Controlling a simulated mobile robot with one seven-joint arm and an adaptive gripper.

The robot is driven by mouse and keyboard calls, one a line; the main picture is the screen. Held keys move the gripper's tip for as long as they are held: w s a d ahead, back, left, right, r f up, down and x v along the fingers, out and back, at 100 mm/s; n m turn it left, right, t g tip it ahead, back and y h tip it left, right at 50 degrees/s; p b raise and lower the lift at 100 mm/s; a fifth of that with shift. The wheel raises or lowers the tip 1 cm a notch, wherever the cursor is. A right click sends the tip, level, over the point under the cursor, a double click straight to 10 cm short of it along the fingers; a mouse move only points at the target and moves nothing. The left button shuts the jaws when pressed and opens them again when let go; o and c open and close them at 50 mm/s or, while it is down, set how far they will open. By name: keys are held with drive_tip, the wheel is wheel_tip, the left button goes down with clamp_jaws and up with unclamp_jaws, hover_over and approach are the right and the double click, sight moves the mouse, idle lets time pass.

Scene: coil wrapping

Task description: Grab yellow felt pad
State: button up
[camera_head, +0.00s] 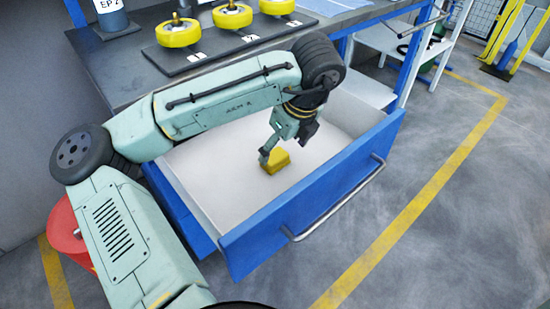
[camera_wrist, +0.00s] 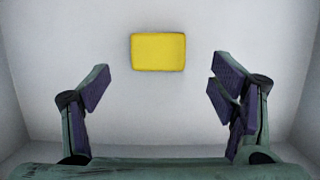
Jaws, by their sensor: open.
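The yellow felt pad (camera_head: 275,161) lies on the white floor of the open blue drawer (camera_head: 318,190). In the wrist view the pad (camera_wrist: 158,52) is a yellow rectangle at the upper middle, lying flat. My gripper (camera_head: 285,142) reaches down into the drawer close to the pad. In the wrist view my gripper (camera_wrist: 159,88) is open, with its purple-padded fingers wide apart. The pad shows beyond the fingertips, between them sideways, and nothing is held.
The drawer's walls surround my gripper, and a metal handle (camera_head: 335,205) runs along its front. Yellow wheels (camera_head: 178,31) stand on a dark board on the bench above. A red round object (camera_head: 66,230) is at the lower left.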

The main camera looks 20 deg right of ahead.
sight(276, 156)
drive_tip(key=x, duration=0.5)
drive_tip(key=shift+w+a+r, duration=0.1)
drive_tip(key=shift+w+a, duration=0.05)
drive_tip(key=shift+c, duration=0.4)
drive_tip(key=c, duration=1.1)
